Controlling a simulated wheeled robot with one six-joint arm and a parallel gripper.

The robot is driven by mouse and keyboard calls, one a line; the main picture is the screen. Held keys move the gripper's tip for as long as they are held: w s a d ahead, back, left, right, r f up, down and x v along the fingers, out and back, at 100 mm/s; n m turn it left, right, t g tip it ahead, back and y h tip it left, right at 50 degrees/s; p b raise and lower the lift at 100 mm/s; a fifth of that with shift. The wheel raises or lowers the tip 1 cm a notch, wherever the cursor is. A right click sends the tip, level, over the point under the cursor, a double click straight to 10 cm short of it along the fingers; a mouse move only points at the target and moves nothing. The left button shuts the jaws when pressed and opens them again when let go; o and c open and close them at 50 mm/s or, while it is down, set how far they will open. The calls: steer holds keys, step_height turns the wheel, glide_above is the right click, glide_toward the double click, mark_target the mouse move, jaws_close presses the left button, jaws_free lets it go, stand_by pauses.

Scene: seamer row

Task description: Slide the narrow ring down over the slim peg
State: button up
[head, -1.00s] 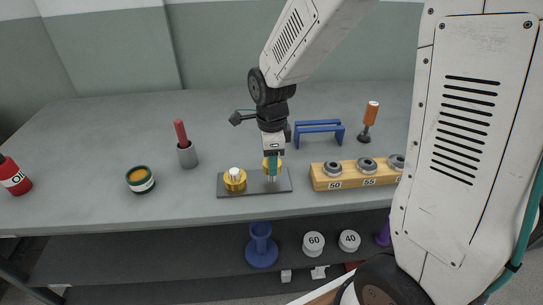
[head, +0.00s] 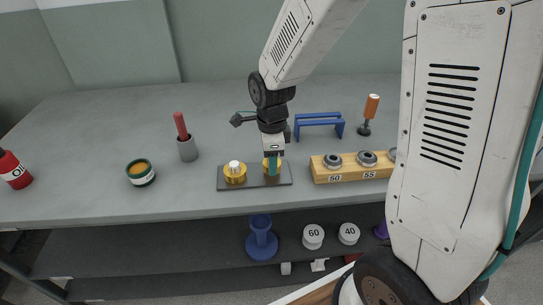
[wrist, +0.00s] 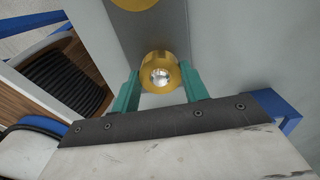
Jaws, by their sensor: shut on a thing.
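My gripper (wrist: 162,92) is shut on a yellow ring (wrist: 152,85), with one teal finger on each side of it. In the wrist view the bright metal top of a peg (wrist: 161,76) shows inside the ring's hole, so the ring is around this peg. The peg stands at the right end of a dark base plate (head: 255,182); I take it as the slim one. In the head view the fingers partly hide the held ring (head: 266,169), which is low, near the plate. A second yellow ring (head: 235,179) sits around the plate's left peg (head: 234,165).
A wooden block (head: 350,176) with several grey rings stands right of the plate. Behind are a blue stand (head: 318,121) and an orange-handled tool (head: 371,106). A grey cup (head: 187,150), a green-banded tin (head: 140,173) and a red oil can (head: 13,172) stand left.

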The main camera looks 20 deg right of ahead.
steer(key=shift+f, duration=0.65)
steer(key=o, duration=1.1)
steer(key=shift+o, duration=0.2)
step_height(320, 180, up, 8)
steer(key=shift+f, duration=0.1)
